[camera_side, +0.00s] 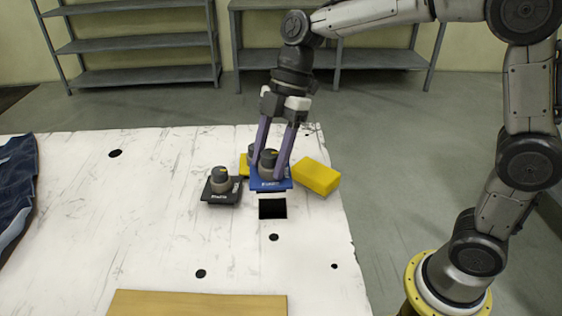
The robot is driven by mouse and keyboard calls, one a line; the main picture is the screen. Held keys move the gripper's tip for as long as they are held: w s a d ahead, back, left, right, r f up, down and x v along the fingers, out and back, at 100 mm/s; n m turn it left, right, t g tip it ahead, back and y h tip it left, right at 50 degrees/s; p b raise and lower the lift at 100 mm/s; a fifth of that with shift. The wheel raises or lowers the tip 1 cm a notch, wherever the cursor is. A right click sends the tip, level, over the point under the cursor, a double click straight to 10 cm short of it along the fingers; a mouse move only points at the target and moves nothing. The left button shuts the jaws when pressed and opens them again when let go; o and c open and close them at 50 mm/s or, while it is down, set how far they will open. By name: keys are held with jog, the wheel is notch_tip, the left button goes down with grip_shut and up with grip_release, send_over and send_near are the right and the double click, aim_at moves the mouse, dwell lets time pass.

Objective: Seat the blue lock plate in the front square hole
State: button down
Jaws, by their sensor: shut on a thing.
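The blue lock plate (262,186) has a dark round knob with a yellow mark on top. My gripper (269,167) has its two purple fingers shut on this knob, one on each side. The plate looks roughly level, just behind a black square hole (272,209) in the white table. The whole hole opening shows, with nothing in it. A thin dark strip shows under the plate's front edge; I cannot tell whether the plate touches the table. A black plate (221,190) with a similar knob sits to the left.
A yellow block (317,177) lies right of the blue plate. Another yellow thing (244,166) and a dark knob are partly hidden behind my fingers. A wooden board (197,303) lies at the front edge and blue cloth (16,190) at far left. The white table (120,225) is clear at left.

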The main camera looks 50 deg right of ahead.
jog(key=shift+w+d+f, duration=0.2)
jog(key=shift+d+f, duration=0.15)
jog(key=shift+f, duration=2.9)
jog(key=shift+f, duration=1.35)
dwell(1.0)
grip_release()
jog(key=shift+s, duration=0.1)
dwell(0.3)
jog(key=shift+r, duration=3.5)
